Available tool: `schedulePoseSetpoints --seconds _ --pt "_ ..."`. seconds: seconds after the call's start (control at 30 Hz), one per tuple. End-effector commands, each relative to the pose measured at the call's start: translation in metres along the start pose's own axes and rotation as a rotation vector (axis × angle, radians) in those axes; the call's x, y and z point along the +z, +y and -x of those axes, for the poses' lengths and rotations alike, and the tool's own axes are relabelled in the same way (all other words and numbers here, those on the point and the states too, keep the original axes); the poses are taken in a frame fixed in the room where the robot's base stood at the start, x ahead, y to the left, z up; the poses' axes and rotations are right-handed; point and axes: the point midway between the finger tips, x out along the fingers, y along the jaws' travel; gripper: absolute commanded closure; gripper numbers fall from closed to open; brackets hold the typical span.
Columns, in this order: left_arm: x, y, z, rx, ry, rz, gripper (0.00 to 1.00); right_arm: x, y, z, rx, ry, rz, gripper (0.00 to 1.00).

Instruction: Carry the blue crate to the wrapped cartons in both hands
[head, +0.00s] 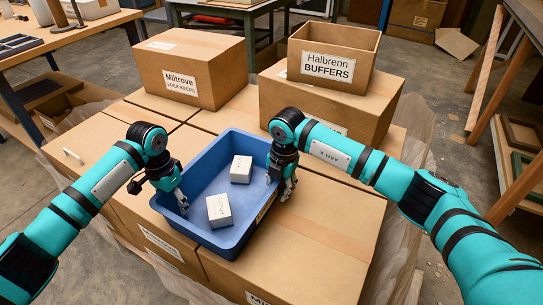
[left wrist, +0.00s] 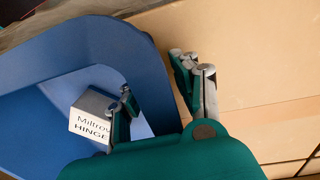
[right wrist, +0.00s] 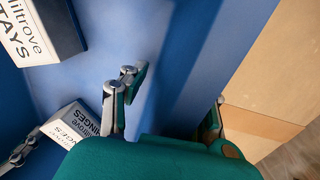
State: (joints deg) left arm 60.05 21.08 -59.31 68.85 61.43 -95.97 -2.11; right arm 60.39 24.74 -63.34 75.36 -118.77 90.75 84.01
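The blue crate (head: 230,240) sits on top of the wrapped cartons (head: 315,240). Two small white boxes lie in it, one farther back (head: 241,169) and one nearer (head: 219,211). My left gripper (head: 180,203) is at the crate's left wall. In the left wrist view its fingers (left wrist: 157,85) stand apart, one inside and one outside the wall. My right gripper (head: 283,188) is at the right wall. In the right wrist view its fingers (right wrist: 170,103) are also spread on either side of the wall. The outer finger is partly hidden.
A closed Miltrove carton (head: 180,70) and an open Halbrenn Buffers carton (head: 333,55) stand behind the crate on other cartons. A wooden workbench (head: 70,45) is at the back left. A wooden rack (head: 510,165) stands at the right. Loose wrap hangs around the stack.

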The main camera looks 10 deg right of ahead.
Motion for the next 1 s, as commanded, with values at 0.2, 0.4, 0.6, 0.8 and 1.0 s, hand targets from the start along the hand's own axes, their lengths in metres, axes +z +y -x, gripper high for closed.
schedulePoseSetpoints --seconds 0.2,0.4,0.6,0.8,1.0 --pt "-0.001 -0.001 0.029 -0.001 0.005 0.000 0.71 0.000 0.000 0.000 0.000 0.000 0.000 0.71" --pt "-0.001 -0.001 0.073 -0.002 0.004 0.000 0.71 0.000 0.000 0.000 0.000 0.000 0.000 0.71" --pt "-0.001 0.000 0.106 -0.001 0.002 -0.001 0.71 0.000 0.000 0.000 0.000 0.000 0.000 0.71" --pt "0.000 0.000 0.119 0.000 0.001 0.000 0.71 0.000 0.000 0.004 0.001 0.000 0.000 0.71" --pt "0.000 0.000 0.120 0.000 0.001 0.000 0.71 0.001 0.001 0.034 0.003 -0.003 0.001 0.71"
